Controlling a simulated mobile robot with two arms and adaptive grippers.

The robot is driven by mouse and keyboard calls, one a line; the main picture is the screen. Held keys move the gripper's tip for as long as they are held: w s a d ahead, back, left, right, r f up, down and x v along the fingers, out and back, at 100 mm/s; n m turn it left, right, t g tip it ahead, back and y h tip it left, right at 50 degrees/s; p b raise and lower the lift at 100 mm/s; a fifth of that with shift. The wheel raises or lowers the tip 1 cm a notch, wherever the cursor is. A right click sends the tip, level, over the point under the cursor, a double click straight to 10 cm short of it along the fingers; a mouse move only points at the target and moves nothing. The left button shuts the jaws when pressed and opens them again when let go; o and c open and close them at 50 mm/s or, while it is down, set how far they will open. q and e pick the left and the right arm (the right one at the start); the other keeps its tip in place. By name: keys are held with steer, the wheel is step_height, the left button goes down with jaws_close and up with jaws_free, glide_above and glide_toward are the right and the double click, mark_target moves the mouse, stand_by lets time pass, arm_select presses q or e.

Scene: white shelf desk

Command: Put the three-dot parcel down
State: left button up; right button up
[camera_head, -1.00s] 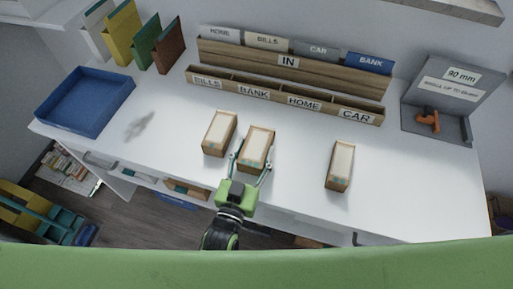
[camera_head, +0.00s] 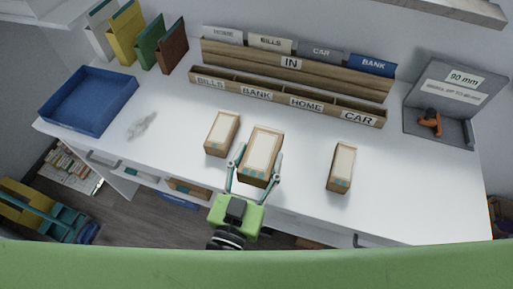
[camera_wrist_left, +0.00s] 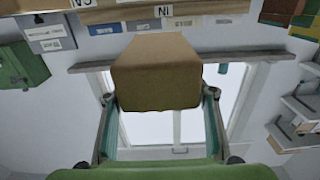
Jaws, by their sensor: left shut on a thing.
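My left gripper (camera_head: 254,175) is shut on a brown cardboard parcel (camera_head: 262,152) with a pale top, with one finger on each side. Small teal marks show on its near end, but I cannot count them. The parcel appears raised above the white desk. In the left wrist view the held parcel (camera_wrist_left: 157,75) sits between the fingers (camera_wrist_left: 158,103), its plain brown faces toward the camera. Two similar parcels stand on the desk, one just left of it (camera_head: 222,133) and one to the right (camera_head: 342,167). My right gripper is not in view.
A wooden sorter (camera_head: 285,98) with labelled slots stands behind the parcels. A blue tray (camera_head: 88,122) is at the left, near a grey smudge (camera_head: 141,125). A grey 90 mm gauge (camera_head: 438,137) is at the right. Bare desk lies between the held and right parcels.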

mark_target(260, 179)
arm_select(q)
steer(key=s+r, duration=0.1)
steer(key=s, duration=0.1)
steer(key=s+r, duration=0.1)
steer(key=s, duration=0.3)
steer(key=shift+d+r, duration=0.2)
steer(key=shift+r, duration=0.2)
steer(key=w+a+n+y, duration=0.1)
steer(key=w+a+y, duration=0.1)
steer(key=a, duration=0.8)
steer(key=w+a+n+y, duration=0.2)
steer(key=a+y, duration=0.1)
steer(key=a, duration=0.7)
steer(key=shift+r+n+t+y, duration=0.3)
steer(key=shift+r+t, duration=0.1)
steer(key=shift+r, duration=0.05)
steer(key=shift+w+d, duration=0.1)
steer(key=shift+d, duration=0.05)
